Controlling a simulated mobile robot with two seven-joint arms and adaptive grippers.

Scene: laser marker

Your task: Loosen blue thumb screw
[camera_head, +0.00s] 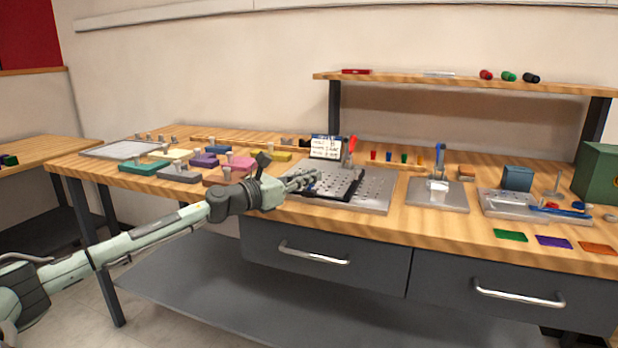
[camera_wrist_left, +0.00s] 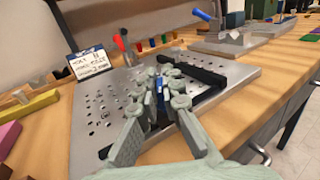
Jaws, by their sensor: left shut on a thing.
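The blue thumb screw (camera_wrist_left: 159,88) shows as a small blue piece between my left fingers in the left wrist view. My left gripper (camera_wrist_left: 163,92) is shut on it, and the fingers hide most of the screw. In the head view my left gripper (camera_head: 306,180) reaches in from the left over the perforated metal plate (camera_head: 375,196). The plate also shows in the left wrist view (camera_wrist_left: 92,112). A black bar (camera_wrist_left: 205,72) lies on the plate beside the fingers. I cannot tell how far the screw is turned. My right gripper is out of view.
A small written sign (camera_head: 326,147) and a red-handled clamp (camera_head: 350,150) stand at the plate's back edge. Several coloured pegs sit in a wooden strip (camera_head: 395,164) behind. Coloured blocks (camera_head: 180,174) lie to the left. A blue-handled clamp fixture (camera_head: 437,193) stands to the right.

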